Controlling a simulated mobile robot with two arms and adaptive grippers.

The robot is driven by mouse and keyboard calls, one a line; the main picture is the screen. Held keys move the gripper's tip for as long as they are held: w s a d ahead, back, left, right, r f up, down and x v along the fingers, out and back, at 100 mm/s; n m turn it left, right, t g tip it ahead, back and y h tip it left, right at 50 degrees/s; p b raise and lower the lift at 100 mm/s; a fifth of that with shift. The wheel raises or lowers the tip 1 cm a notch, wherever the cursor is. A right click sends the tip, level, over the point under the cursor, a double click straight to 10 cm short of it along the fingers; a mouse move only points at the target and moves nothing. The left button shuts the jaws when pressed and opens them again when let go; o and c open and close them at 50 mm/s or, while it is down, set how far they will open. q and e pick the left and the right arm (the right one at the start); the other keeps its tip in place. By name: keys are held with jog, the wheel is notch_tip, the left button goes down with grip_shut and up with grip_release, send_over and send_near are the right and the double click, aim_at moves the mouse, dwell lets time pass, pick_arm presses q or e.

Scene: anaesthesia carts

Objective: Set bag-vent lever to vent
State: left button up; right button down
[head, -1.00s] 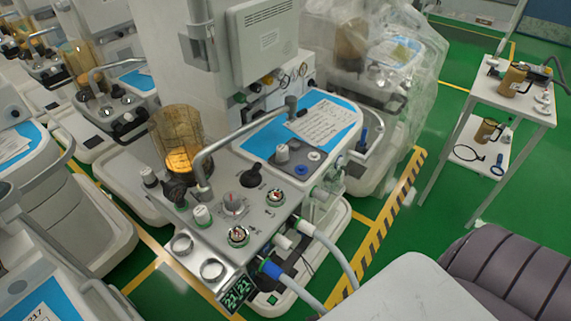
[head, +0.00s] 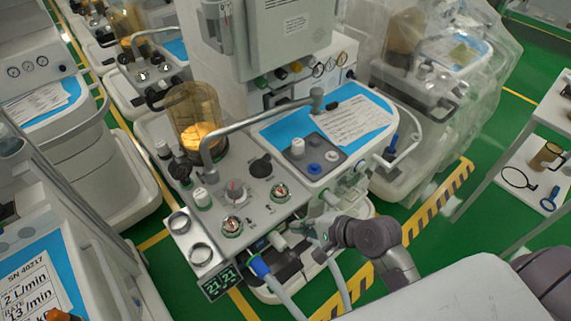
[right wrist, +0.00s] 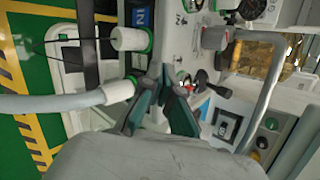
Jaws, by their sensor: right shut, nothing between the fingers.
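The anaesthesia cart's grey control panel (head: 215,215) is in the middle of the head view. A black lever (head: 260,166) stands on it, behind the round gauges and dials; I take this as the bag-vent lever, but its label and setting are too small to read. A black lever also shows in the right wrist view (right wrist: 213,86), right of the fingers. My right gripper (head: 312,230) is at the panel's front right edge, near the hose fittings, apart from the lever. Its fingers (right wrist: 171,82) are shut and empty. My left gripper is not in view.
Pale hoses (head: 285,289) leave the cart's front, close to my right gripper. An amber canister (head: 193,115) and a bent metal tube (head: 224,131) stand over the panel. A plastic-covered cart (head: 430,90) is behind right. Green floor (head: 445,240) is free at the right.

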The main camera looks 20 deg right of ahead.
aim_at(265, 161)
jog(key=w+d+r+m+t, duration=0.1)
jog(key=w+m, duration=0.2)
jog(key=m, duration=0.1)
jog(key=w+d+r+m+t, duration=0.2)
jog(key=w+m, duration=0.1)
jog(key=m, duration=0.2)
jog(key=w+d+r+m+t, duration=0.1)
jog(key=w+d+r+m, duration=0.1)
jog(key=m, duration=0.3)
jog(key=shift+w+d+t+y, duration=0.1)
jog(key=shift+w+t+y, duration=0.3)
jog(key=shift+w, duration=0.25)
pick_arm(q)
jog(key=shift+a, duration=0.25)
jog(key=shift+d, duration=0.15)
pick_arm(e)
jog(key=shift+w+f, duration=0.1)
jog(key=shift+w, duration=0.05)
pick_arm(q)
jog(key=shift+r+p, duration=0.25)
jog(key=shift+p, duration=0.1)
pick_arm(e)
jog(key=x, duration=0.9)
jog(key=shift+w+a+f, duration=0.1)
jog(key=shift+w+a, duration=0.1)
jog(key=shift+a, duration=0.05)
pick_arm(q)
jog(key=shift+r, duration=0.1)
